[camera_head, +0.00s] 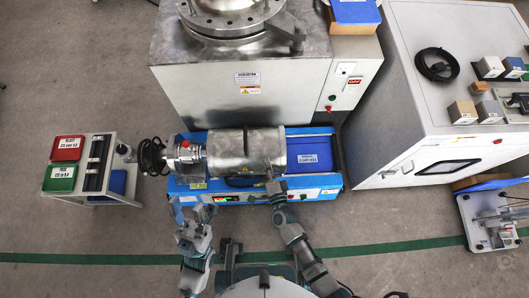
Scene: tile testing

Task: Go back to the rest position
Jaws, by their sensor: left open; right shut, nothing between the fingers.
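My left gripper (192,211) is open and empty. It is in front of the left part of the blue machine (330,181), near its front edge. My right gripper (275,188) is shut with nothing visible between its fingers. It is at the machine's front panel, below the grey metal cylinder housing (228,151); whether it touches the panel I cannot tell. Both arms reach forward from my body at the bottom of the view.
A small cart (133,172) with a red bin (68,148) and a green bin (60,179) stands left. A large metal cabinet (200,95) is behind the machine. A white cabinet (400,135) stands right. Floor beside my arms is clear.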

